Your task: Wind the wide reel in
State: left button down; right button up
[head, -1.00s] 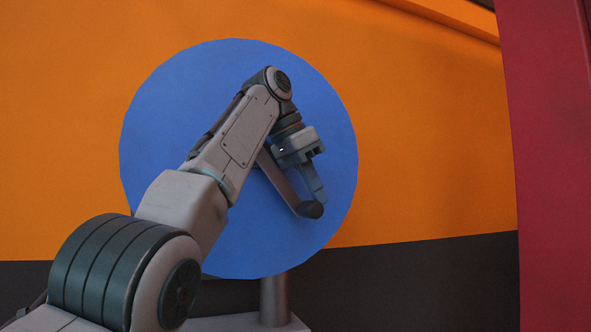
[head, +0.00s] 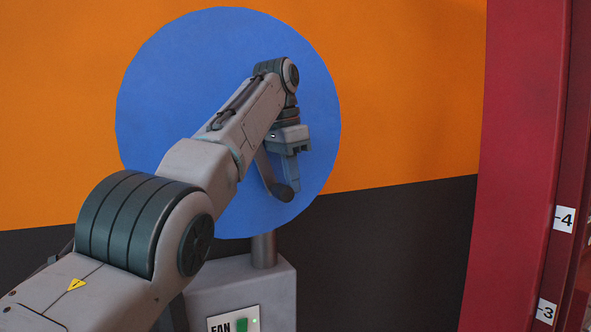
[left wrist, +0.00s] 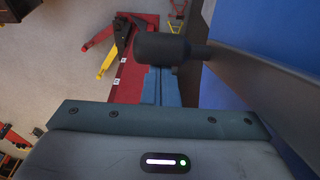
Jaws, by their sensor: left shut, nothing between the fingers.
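The wide reel (head: 165,100) is a big blue disc facing me in the head view; it also shows at the right of the left wrist view (left wrist: 240,45). A grey crank arm (head: 266,172) crosses its lower right face and ends in a dark round knob (head: 283,192). My forearm hides the hub. My left gripper (head: 292,188) points down beside the knob, its fingers shut and empty. In the left wrist view the knob (left wrist: 160,48) lies just past the fingertips (left wrist: 161,72); I cannot tell whether they touch. My right gripper is out of view.
The reel stands on a post (head: 264,250) above a grey box with a "FAN" panel (head: 234,320) and green switch. A red column (head: 515,160) with number labels rises at the right. The orange and black wall (head: 400,100) is behind. The left wrist view shows open floor (left wrist: 50,60).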

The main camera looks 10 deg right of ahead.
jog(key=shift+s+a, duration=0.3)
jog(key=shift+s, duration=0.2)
